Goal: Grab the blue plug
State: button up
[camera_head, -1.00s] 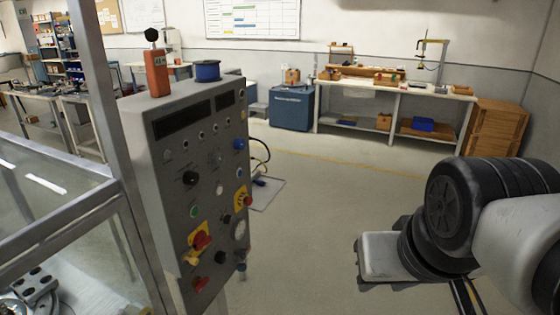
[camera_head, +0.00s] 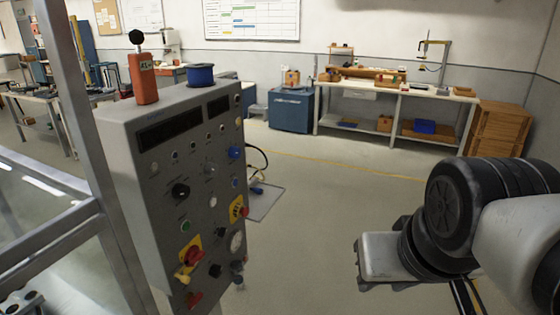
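A grey control panel (camera_head: 140,200) stands at left centre. A round blue fitting (camera_head: 236,152) projects from its upper right face. A smaller bluish fitting (camera_head: 239,267) sits at its lower right edge. A small blue and yellow cable end (camera_head: 257,190) lies on a grey plate on the floor behind the panel. I cannot tell which of these is the blue plug. My arm, with black rings and a pale grey end block, is at the right, well apart from the panel. No gripper fingers can be made out.
A metal frame (camera_head: 90,130) is close at left. A workbench (camera_head: 400,90), a blue cabinet (camera_head: 291,110) and wooden crates (camera_head: 499,130) line the back wall. Floor between is clear.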

aim_at(257, 190)
jog(key=i+l, duration=0.1)
jog(key=i, duration=0.65)
jog(key=i+l, duration=0.1)
jog(key=i, duration=0.65)
jog(key=i+l+u, duration=0.1)
jog(key=i, duration=0.4)
jog(key=i+l, duration=0.1)
jog(key=i, duration=0.4)
jog(key=i+l+u, duration=0.15)
jog(key=i, duration=0.3)
jog(key=i+u, duration=0.1)
jog(key=u, duration=0.85)
